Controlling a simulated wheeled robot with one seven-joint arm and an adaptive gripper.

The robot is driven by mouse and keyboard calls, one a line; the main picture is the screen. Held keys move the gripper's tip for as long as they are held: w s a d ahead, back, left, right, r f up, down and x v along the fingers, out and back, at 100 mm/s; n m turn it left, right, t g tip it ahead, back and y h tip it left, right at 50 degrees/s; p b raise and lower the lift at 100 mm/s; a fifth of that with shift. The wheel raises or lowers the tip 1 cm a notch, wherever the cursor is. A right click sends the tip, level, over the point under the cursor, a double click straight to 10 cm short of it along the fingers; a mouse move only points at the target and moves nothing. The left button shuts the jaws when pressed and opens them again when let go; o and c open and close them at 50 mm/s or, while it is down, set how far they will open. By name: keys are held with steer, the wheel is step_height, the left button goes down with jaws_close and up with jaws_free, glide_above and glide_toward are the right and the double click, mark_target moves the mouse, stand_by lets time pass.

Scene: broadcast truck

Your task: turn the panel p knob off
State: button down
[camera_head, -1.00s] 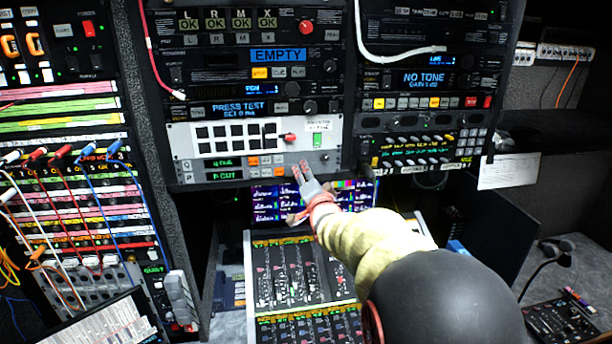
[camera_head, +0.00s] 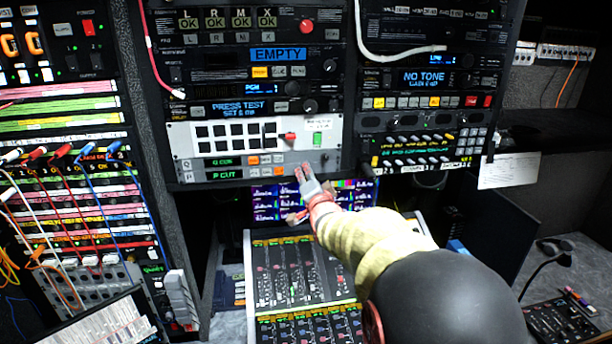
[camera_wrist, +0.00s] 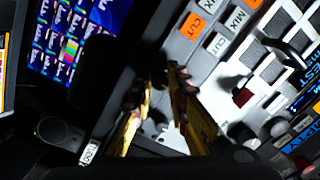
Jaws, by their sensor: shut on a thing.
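The panel P row (camera_head: 215,175) is the lower strip of a grey switcher unit in the head view, with a green "P CUT" display and orange and white buttons. My gripper (camera_head: 301,168) is at the right end of this strip, touching its front. In the wrist view my gripper (camera_wrist: 158,84) has its yellowish fingers closed in on a small dark knob (camera_wrist: 157,78) beside the CUT buttons. The fingers and shadow hide most of the knob, and its pointer cannot be read.
The Q row (camera_head: 215,161) lies just above. A multi-picture monitor (camera_head: 270,203) and a mixing desk (camera_head: 300,275) are below. Patch cables (camera_head: 75,165) hang at left.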

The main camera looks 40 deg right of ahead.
steer(key=shift+f+n+b, duration=0.15)
steer(key=shift+n+b, duration=0.15)
steer(key=shift+b, duration=0.2)
steer(key=shift+n+g+h+b, duration=0.2)
steer(key=shift+n+g+b, duration=0.05)
steer(key=shift+n+b, duration=5.9)
steer(key=shift+n+g+h+b, duration=0.2)
steer(key=shift+n+g+b, duration=0.05)
steer(key=shift+n+b, duration=5.9)
steer(key=shift+n+p, duration=0.4)
steer(key=shift+n, duration=0.2)
steer(key=c, duration=1.7)
jaws_free()
steer(key=shift+r, duration=0.2)
steer(key=shift+c, duration=0.2)
